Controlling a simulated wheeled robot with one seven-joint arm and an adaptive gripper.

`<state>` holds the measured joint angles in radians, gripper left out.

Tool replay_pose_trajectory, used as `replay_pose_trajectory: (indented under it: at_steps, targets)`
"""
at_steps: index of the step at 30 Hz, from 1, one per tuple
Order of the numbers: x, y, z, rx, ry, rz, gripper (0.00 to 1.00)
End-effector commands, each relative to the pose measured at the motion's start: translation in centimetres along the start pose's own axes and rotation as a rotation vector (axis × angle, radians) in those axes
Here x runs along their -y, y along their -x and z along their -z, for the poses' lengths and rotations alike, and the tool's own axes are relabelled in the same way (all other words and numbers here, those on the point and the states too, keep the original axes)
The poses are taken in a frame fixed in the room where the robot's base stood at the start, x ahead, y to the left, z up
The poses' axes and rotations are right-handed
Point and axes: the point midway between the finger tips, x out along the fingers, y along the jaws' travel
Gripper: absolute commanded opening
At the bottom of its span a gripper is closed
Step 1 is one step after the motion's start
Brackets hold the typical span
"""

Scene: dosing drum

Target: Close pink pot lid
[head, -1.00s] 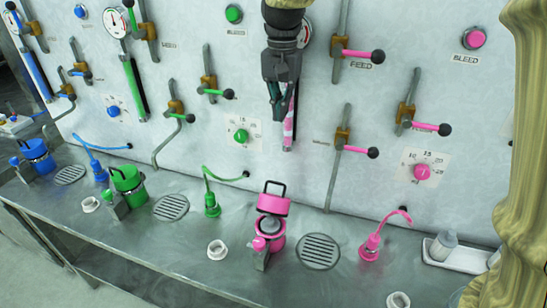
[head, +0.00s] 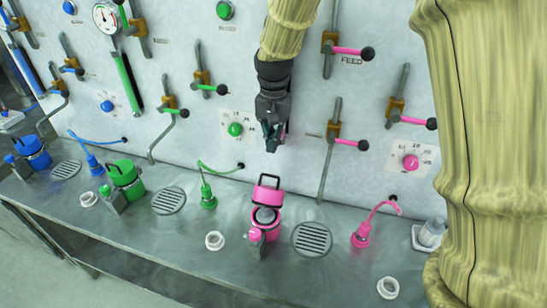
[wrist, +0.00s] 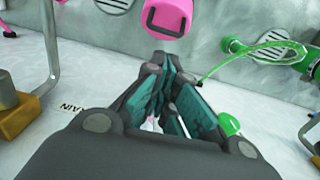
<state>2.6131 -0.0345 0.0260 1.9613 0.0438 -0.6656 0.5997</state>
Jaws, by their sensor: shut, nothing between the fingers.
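The pink pot (head: 266,226) stands on the metal bench, and its pink lid (head: 267,196) is raised, tipped up at the back with a dark loop handle on it. The pot's mouth shows as a pale grey disc. My gripper (head: 271,146) is above and behind the lid, close to the wall panel, apart from the lid and empty. In the wrist view my gripper's fingers (wrist: 165,118) are together, and the pink lid (wrist: 170,14) with its dark handle shows at the top edge, beyond the fingertips.
A round drain grille (head: 312,239) lies right of the pot and a white ring (head: 215,240) left of it. A green nozzle (head: 208,197) and a pink nozzle (head: 361,236) stand on either side. Pink-handled levers (head: 350,144) stick out from the panel.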

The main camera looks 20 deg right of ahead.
Motion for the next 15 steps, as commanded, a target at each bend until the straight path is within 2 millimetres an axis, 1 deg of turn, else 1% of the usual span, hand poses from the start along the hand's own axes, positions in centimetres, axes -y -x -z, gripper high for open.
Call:
replay_pose_trajectory:
  at_steps: [9,15]
  targets:
    - [-0.1,-4.0,-0.1,0.002,0.001,-0.002,0.0]
    - [0.0,-6.0,0.0,0.001,0.001,-0.001,0.0]
